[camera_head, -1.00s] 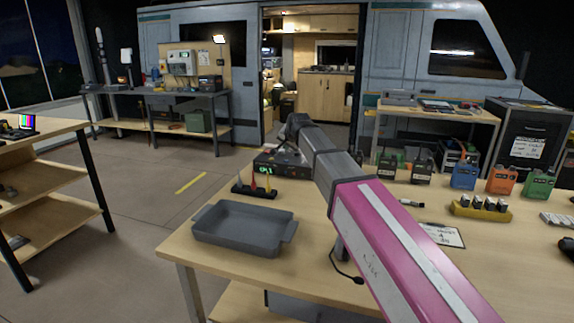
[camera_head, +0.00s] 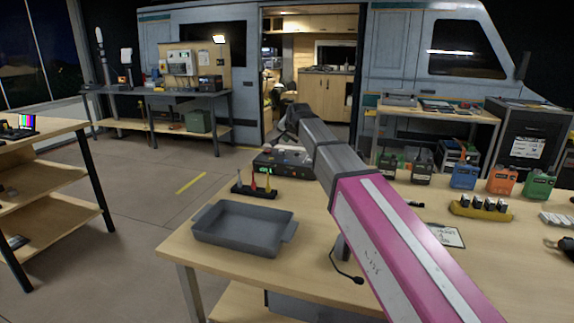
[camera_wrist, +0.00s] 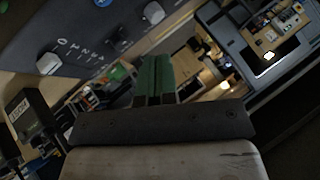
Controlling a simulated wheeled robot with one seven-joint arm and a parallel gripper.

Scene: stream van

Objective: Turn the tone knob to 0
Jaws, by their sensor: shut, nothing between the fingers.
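The dark control box (camera_head: 284,160) sits at the far left edge of the workbench in the head view. In the wrist view its dark panel (camera_wrist: 85,35) fills the upper left. It carries a pale knob (camera_wrist: 48,63) beside a row of white marks, a second pale knob (camera_wrist: 154,12) and a blue knob (camera_wrist: 103,2) cut by the top edge. I cannot read which is the tone knob, nor its setting. My gripper (camera_wrist: 153,80) is shut and empty, its green fingers beside the panel and apparently clear of the knobs. In the head view my arm hides the fingers.
A grey tray (camera_head: 235,242) and a rack of small coloured tools (camera_head: 254,190) stand left of my arm. The front middle of the bench is fairly clear.

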